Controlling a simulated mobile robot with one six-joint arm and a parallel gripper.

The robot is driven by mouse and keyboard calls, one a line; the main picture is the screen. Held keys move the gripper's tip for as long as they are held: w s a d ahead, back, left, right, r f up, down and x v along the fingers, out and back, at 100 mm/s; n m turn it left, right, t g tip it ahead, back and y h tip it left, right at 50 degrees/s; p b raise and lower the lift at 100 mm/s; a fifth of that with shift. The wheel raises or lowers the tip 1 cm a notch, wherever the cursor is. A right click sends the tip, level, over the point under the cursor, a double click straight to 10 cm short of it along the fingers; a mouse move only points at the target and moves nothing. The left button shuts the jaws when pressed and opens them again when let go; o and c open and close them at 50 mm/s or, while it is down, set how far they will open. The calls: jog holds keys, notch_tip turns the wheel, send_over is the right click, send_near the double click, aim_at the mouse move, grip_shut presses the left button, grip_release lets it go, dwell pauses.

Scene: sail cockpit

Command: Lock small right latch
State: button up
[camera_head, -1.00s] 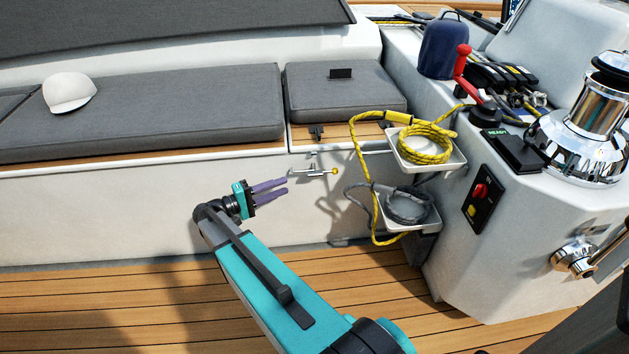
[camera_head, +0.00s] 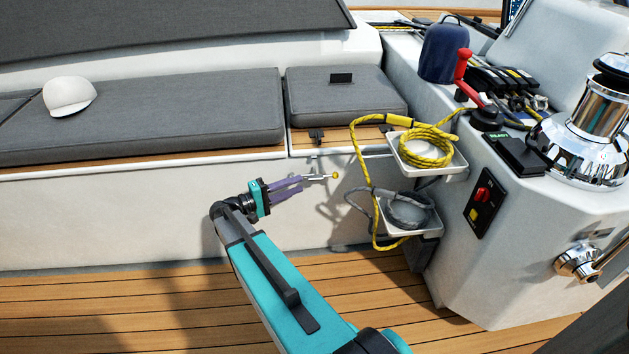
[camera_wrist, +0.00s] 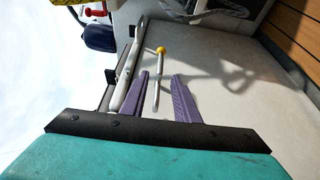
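The latch handle (camera_head: 318,177) is a thin metal rod with a yellow knob (camera_head: 335,176) at its right end, on the white wall below the seat. It lies about level, pointing right. In the wrist view the rod (camera_wrist: 157,82) and its yellow knob (camera_wrist: 161,50) also show. My gripper (camera_head: 302,184) is open, with purple fingers pointing right, at the left part of the handle. In the wrist view the rod appears between the two fingers of my gripper (camera_wrist: 162,76); I cannot tell whether they touch it. The fingers hide the handle's left end.
Two white trays stand to the right, the upper (camera_head: 456,164) with yellow rope (camera_head: 425,147), the lower with grey rope (camera_head: 408,211). Yellow rope hangs close to the knob. Small black latches (camera_head: 316,136) sit on the seat edge above. The wall left of my gripper is clear.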

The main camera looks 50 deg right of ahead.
aim_at(316, 177)
jog(key=shift+b+x, duration=0.85)
jog(key=shift+x, duration=3.4)
grip_shut()
jog(key=shift+a, duration=0.3)
jog(key=shift+d, duration=0.2)
jog(key=shift+s+d, duration=0.1)
